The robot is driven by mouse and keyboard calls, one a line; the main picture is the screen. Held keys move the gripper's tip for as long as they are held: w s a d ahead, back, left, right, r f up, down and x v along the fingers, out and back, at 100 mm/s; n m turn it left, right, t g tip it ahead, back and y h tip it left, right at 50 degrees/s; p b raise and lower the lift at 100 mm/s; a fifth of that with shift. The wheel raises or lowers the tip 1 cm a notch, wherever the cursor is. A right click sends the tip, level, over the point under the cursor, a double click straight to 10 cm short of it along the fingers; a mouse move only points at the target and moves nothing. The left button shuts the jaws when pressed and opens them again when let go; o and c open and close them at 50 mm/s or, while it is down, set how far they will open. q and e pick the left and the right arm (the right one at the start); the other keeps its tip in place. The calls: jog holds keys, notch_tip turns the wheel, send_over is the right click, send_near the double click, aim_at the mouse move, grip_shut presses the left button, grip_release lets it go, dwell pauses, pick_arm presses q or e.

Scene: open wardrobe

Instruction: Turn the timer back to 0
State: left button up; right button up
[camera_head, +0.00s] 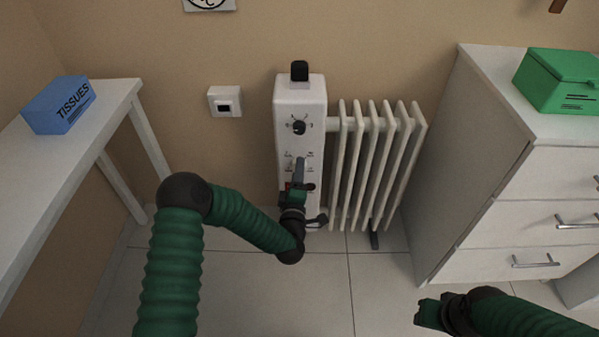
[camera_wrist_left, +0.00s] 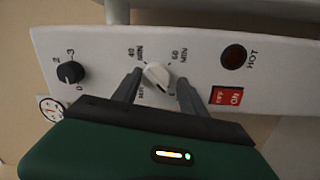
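The timer knob (camera_wrist_left: 157,75) is white and sits on the heater's white front panel (camera_wrist_left: 105,50), with "40 MIN" and "60 MIN" printed around it. My left gripper (camera_head: 300,168) is at the lower front of the heater. In the left wrist view its dark fingers stand on either side of the knob, with small gaps, so it looks open around it. Exactly where the knob points is hard to tell. In the head view my gripper hides the timer. My right gripper (camera_head: 424,313) is low at the right, away from the heater, and its opening is unclear.
The panel also has a black 0–3 dial (camera_wrist_left: 70,72), a red ON/OFF switch (camera_wrist_left: 228,97) and a HOT lamp (camera_wrist_left: 234,57). White radiator fins (camera_head: 375,160) adjoin it. A drawer cabinet (camera_head: 475,190) stands right; a table (camera_head: 40,160) with tissues (camera_head: 60,105) stands left.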

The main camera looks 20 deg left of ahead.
pick_arm(q)
jog(key=shift+o, duration=0.8)
jog(key=shift+r, duration=0.1)
jog(key=b+v, duration=0.7)
jog(key=v, duration=0.9)
jog(key=shift+s, duration=0.4)
jog(key=shift+d, duration=0.15)
